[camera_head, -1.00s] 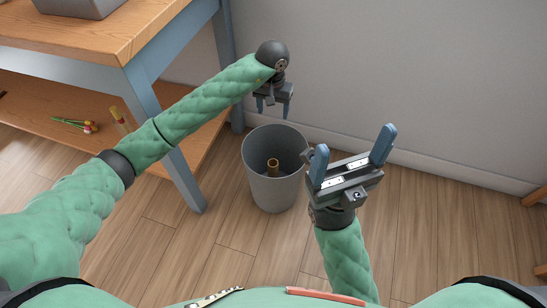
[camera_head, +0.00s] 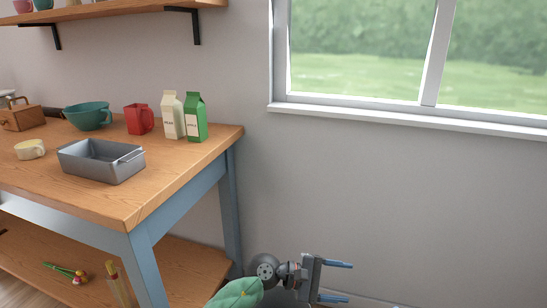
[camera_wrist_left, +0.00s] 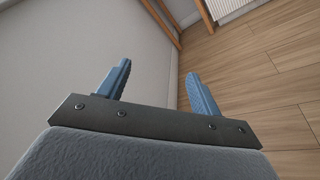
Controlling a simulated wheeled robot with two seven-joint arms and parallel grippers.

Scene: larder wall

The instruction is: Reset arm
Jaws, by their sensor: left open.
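My left gripper (camera_head: 335,281) is at the bottom of the head view, right of the wooden table, with its blue fingers pointing right. It is open and empty. My right gripper is not clearly in view; a small blue bit shows at the head view's bottom edge.
A window (camera_head: 400,60) is at the upper right. The wall beside the left gripper is bare.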

